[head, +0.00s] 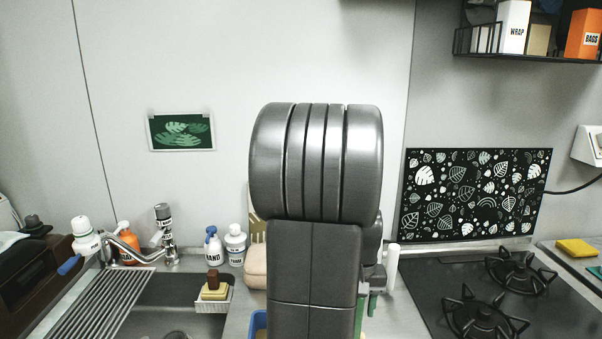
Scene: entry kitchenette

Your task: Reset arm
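My arm's dark grey links rise through the middle of the head view, over the counter between the sink and the stove. My gripper does not show as a clear shape; it is hidden behind the arm links or out of frame. I cannot see its fingers or whether it holds anything.
Left of my arm are the sink (178,292), tap (130,248), several bottles and a sponge holder (213,299). Behind the arm, a beige object (256,262) and blue bin edge (258,325) partly show. The gas stove (440,285) is right; a shelf (530,50) hangs upper right.

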